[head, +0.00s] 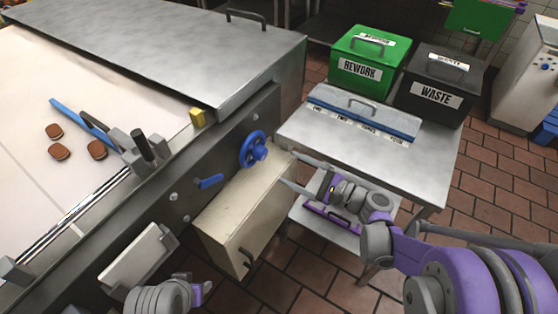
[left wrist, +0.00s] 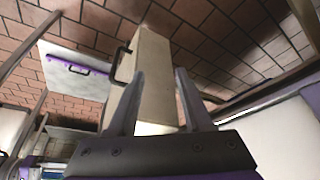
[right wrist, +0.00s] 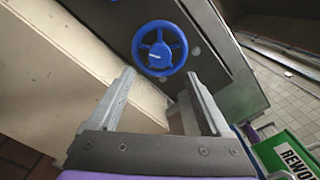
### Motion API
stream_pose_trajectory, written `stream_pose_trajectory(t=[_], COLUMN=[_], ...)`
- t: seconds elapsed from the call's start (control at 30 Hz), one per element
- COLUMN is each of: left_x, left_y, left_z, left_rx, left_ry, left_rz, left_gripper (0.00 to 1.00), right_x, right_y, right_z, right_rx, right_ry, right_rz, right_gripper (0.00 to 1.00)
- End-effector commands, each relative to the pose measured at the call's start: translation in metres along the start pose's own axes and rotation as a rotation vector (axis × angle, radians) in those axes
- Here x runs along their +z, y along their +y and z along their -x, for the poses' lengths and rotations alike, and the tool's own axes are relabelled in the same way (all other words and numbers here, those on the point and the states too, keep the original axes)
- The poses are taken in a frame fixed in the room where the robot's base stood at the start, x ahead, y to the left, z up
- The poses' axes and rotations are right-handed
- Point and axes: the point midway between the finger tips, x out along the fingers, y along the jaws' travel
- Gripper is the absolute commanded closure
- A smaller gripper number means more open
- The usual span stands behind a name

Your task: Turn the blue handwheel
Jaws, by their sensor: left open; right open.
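The blue handwheel (head: 253,149) is mounted on the dark side panel of the steel machine, near its right end. In the right wrist view the handwheel (right wrist: 159,48) shows face-on, with spokes and a hub, ahead of the fingertips. My right gripper (head: 290,169) is open and empty, right of the handwheel and apart from it. Its fingers in the right wrist view (right wrist: 158,85) point at the wheel with a gap. My left gripper (left wrist: 154,80) is open and empty, aimed at the beige box's side; in the head view my left arm is low at the bottom.
A beige box (head: 240,215) with a handle stands below the handwheel. A blue lever (head: 210,181) sits left of the wheel. A steel table (head: 440,165) with a lidded tray (head: 365,112) is at right. Green (head: 365,65) and black (head: 432,90) bins stand behind.

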Motion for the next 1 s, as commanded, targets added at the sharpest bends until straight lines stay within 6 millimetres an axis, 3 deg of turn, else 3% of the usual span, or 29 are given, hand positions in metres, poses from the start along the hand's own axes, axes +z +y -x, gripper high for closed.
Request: stream_pose_trajectory(t=[0.17,0.43,0.47,0.6,0.63,0.8,0.87,1.0], left_x=[-0.001,0.000,0.000,0.000,0.000,0.000,0.000,0.000], left_y=[0.000,0.000,0.000,0.000,0.000,0.000,0.000,0.000], left_z=[0.001,0.001,0.001,0.001,0.001,0.001,0.001,0.001], left_rx=[0.000,0.000,0.000,0.000,0.000,0.000,0.000,0.000], left_ry=[0.001,0.000,0.000,0.001,0.001,0.000,0.000,0.000], left_rz=[0.000,0.000,0.000,0.000,0.000,0.000,0.000,0.000], left_gripper=[0.50,0.50,0.48,0.23,0.19,0.19,0.19,0.19], right_x=[0.000,0.000,0.000,0.004,0.006,0.022,0.027,0.033], right_y=[0.000,0.001,0.001,0.007,0.012,0.060,0.081,0.124], right_z=[0.016,0.018,0.018,0.017,0.017,0.029,0.041,0.085], right_rx=[0.000,0.001,0.001,0.034,0.056,0.293,0.409,0.688], right_ry=[0.000,0.000,0.000,0.021,0.036,0.175,0.230,0.334], right_rz=[0.001,0.000,0.000,0.030,0.052,0.287,0.404,0.695], right_gripper=[0.19,0.19,0.19,0.19,0.19,0.19,0.19,0.19])
